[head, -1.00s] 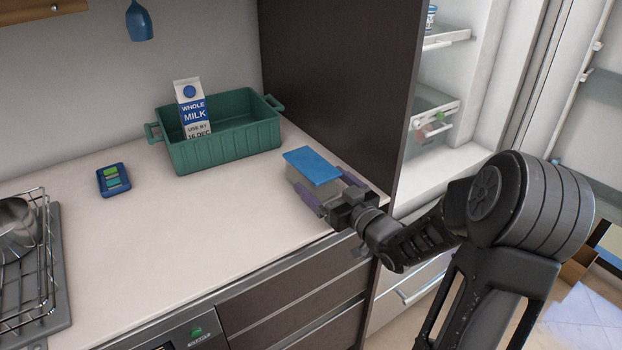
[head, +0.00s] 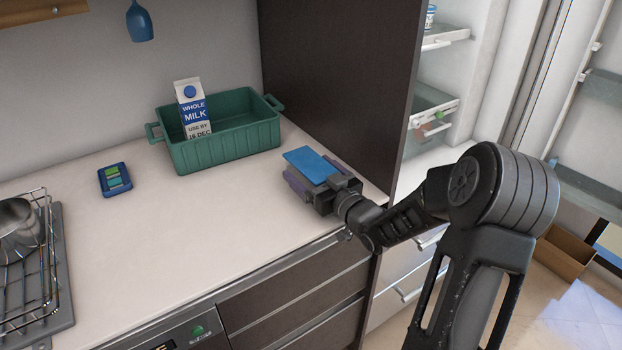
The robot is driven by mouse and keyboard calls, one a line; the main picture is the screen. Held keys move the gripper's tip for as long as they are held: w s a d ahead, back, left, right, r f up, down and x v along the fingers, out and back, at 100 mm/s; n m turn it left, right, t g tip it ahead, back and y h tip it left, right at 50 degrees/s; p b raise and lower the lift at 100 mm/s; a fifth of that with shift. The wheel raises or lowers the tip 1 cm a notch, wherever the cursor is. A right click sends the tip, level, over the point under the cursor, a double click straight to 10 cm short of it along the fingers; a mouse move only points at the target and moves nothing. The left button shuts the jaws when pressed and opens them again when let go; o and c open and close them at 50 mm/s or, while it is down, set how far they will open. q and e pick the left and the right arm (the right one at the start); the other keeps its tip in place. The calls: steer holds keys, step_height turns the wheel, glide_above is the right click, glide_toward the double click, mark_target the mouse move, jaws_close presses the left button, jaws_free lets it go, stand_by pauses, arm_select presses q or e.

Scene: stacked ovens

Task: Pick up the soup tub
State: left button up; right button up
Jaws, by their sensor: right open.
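The soup tub (head: 309,163) is a box-shaped tub with a flat blue lid, standing on the counter right of the green crate. My right gripper (head: 313,178) is open, with its purple fingers low on either side of the tub. The gripper body is close against the tub's front. Most of the tub's walls are hidden by the fingers and gripper, so I cannot tell whether the fingers touch it. My left gripper is out of view.
A green crate (head: 225,150) with a milk carton (head: 195,112) in it stands behind and left. A blue tray-like item (head: 114,180) lies further left, near a wire dish rack (head: 35,265). A dark tall panel (head: 335,75) rises right behind the tub. The middle counter is clear.

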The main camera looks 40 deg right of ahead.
stand_by(0.3)
steer(key=c, duration=1.8)
steer(key=shift+c, duration=0.3)
steer(key=shift+w+r, duration=0.1)
